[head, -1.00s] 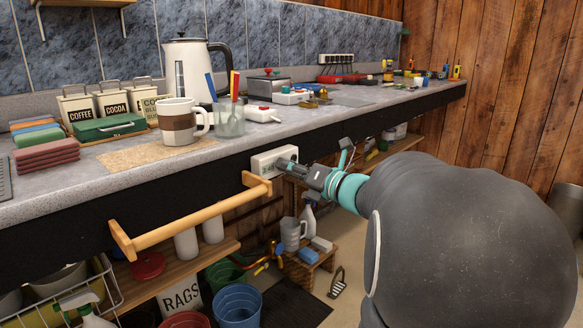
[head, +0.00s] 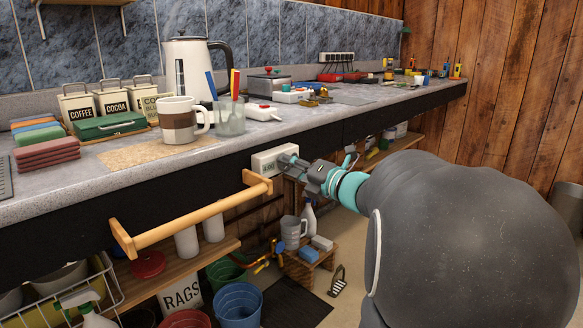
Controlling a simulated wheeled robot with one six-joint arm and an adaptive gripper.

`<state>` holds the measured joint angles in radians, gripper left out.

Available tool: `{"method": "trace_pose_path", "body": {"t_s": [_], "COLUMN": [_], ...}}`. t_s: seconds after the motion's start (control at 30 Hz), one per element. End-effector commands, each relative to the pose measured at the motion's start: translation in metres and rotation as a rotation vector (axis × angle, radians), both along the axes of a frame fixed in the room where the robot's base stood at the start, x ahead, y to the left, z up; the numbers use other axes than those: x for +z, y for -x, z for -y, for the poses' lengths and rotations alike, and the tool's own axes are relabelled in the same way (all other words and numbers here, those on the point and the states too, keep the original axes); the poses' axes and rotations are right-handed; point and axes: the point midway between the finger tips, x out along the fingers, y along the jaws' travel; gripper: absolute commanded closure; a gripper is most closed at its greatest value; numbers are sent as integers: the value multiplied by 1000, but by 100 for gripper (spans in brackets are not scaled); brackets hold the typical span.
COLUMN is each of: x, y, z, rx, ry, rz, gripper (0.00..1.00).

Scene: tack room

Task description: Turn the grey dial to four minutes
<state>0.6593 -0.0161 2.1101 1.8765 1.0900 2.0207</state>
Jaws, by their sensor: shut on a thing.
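A pale box (head: 266,162) is fixed to the dark front edge of the counter, just above the right end of the wooden rail. My gripper (head: 288,161) reaches it from the right, with its fingertips at the right part of the box's face. The gripper is shut on the grey dial there. The fingers cover the dial, so its pointer and setting cannot be read. Small dark marks show on the left part of the box face, too small to read.
A wooden rail (head: 196,220) juts out below and left of the box. The counter (head: 300,125) above holds a mug (head: 180,120), a glass of pens (head: 230,118) and a kettle (head: 190,66). Buckets (head: 237,304) and a slatted stool (head: 309,258) stand below.

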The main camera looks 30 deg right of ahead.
Motion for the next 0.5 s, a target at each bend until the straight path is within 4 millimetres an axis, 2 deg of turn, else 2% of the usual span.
{"method": "trace_pose_path", "body": {"t_s": [0.13,0.17,0.23,0.27,0.5], "x": [0,0,0,0,0], "y": [0,0,0,0,0], "z": [0,0,0,0,0], "rx": [1,1,1,1,0], "ry": [1,1,1,1,1], "rz": [0,0,0,0,0], "gripper": [100,65,48,43,43]}}
